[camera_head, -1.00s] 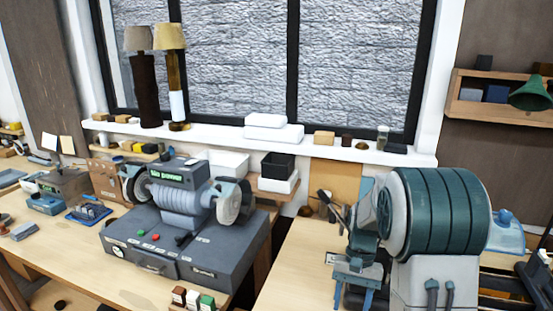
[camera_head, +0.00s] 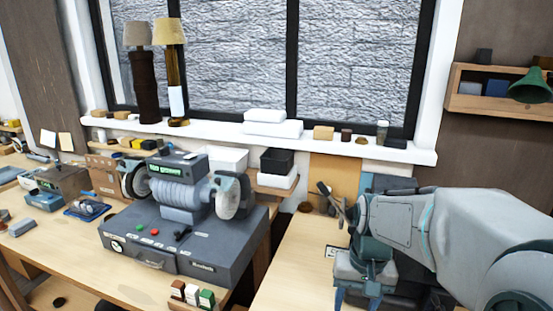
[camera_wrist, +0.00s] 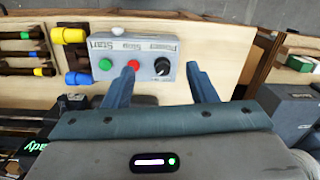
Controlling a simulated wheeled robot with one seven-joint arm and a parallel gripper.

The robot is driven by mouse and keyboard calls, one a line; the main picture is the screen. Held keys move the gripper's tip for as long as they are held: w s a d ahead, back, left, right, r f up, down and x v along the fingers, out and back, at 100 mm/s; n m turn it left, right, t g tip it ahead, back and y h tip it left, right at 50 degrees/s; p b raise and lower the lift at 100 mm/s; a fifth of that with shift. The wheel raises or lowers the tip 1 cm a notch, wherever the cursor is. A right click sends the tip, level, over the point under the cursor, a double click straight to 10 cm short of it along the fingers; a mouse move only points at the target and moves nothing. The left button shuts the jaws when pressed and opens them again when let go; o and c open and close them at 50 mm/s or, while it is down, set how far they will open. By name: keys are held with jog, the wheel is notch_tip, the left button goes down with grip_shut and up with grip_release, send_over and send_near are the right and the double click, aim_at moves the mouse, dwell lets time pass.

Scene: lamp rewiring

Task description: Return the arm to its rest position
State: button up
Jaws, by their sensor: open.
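In the wrist view my gripper (camera_wrist: 164,78) is open, its two blue-grey fingers apart with nothing held between them. Behind the fingers is a grey control box (camera_wrist: 138,45) with a green button, a red button and a black knob. Its labels appear sideways or upside down. In the head view my arm (camera_head: 465,235) reaches in from the right over the right bench. I cannot clearly make out the fingers there.
A grey machine (camera_head: 185,235) stands on the left bench (camera_head: 60,255). Two lamps (camera_head: 160,75) stand on the window sill (camera_head: 220,133). A wooden shelf (camera_head: 500,105) is on the right wall. Yellow- and blue-handled tools (camera_wrist: 72,36) sit at left in the wrist view.

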jog(key=s+r+n+t+b, duration=0.1)
jog(key=s+t, duration=0.3)
jog(key=s, duration=0.5)
jog(key=shift+a+n+h+b, duration=0.3)
jog(key=shift+a+n+b, duration=0.1)
jog(key=shift+a+b, duration=0.05)
jog(key=shift+r, duration=0.1)
jog(key=shift+c, duration=0.3)
